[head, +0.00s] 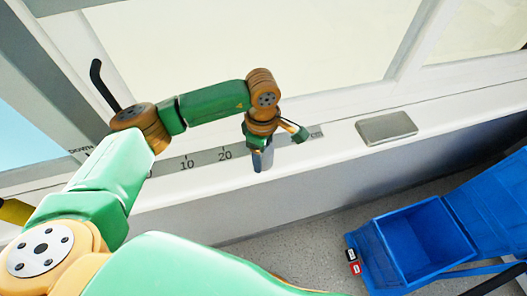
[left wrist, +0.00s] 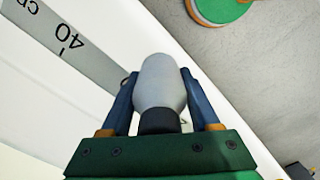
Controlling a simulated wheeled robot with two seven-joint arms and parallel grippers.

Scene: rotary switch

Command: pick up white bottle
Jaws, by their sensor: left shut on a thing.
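The white bottle (left wrist: 160,82) is pale, smooth and rounded, with a dark end toward the gripper's palm in the left wrist view. My left gripper (left wrist: 159,76) is shut on it, with a blue finger against each side. In the head view, my left gripper (head: 262,160) points down over the white ledge near the ruler strip. The bottle is hard to tell from the fingers there. I cannot tell whether it touches the ledge. My right gripper is in neither view.
The white ledge (head: 330,143) carries a ruler strip (head: 205,158) and a grey flat block (head: 386,127) on the right. Window frames rise behind it. A blue open bin (head: 400,262) stands on the grey floor at lower right, with small red and dark items beside it.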

